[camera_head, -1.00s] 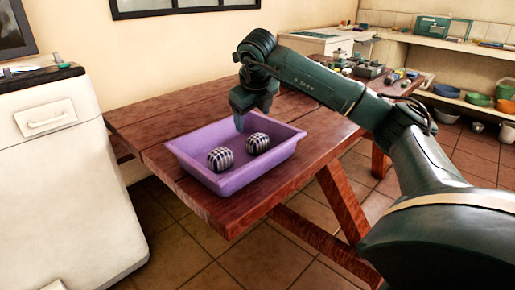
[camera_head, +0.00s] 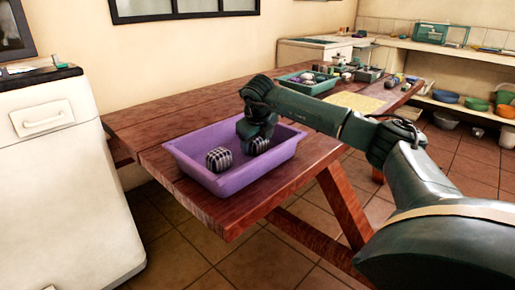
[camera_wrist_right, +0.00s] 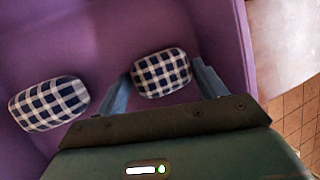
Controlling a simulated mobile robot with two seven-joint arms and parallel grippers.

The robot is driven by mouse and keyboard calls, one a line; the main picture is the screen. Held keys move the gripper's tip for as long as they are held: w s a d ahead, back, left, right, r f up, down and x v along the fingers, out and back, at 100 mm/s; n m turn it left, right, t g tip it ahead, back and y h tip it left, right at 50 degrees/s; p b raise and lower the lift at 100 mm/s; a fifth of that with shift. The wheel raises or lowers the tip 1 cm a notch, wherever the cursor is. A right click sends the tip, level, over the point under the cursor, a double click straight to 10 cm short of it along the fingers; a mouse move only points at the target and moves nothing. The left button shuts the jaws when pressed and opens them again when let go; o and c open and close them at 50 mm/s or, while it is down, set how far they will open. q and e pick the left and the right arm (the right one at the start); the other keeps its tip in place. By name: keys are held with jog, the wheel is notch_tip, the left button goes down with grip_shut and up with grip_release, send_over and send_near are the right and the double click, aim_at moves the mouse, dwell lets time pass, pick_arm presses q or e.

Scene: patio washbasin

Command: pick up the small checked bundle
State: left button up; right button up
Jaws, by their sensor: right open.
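Two small checked bundles, dark blue and white, lie apart in a purple tub (camera_head: 228,186) on the wooden table. The left bundle (camera_head: 219,160) is clear of the gripper, and it also shows at the left of the right wrist view (camera_wrist_right: 48,103). The right bundle (camera_head: 258,147) is partly hidden by my right gripper (camera_head: 252,146) in the head view. In the right wrist view, this bundle (camera_wrist_right: 161,73) sits between the two spread fingers of the right gripper (camera_wrist_right: 162,88). The fingers are open around it. My left gripper is out of view.
The tub walls rise close around the bundles. A green tray (camera_head: 307,82) with several items and a yellow mat (camera_head: 354,102) lie farther back on the table (camera_head: 180,116). A white cabinet (camera_head: 62,180) stands at left.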

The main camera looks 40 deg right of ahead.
jog(key=shift+w+d+f, duration=0.1)
jog(key=shift+f, duration=0.1)
jog(key=shift+c, duration=0.4)
jog(key=shift+r, duration=0.1)
jog(key=c, duration=0.7)
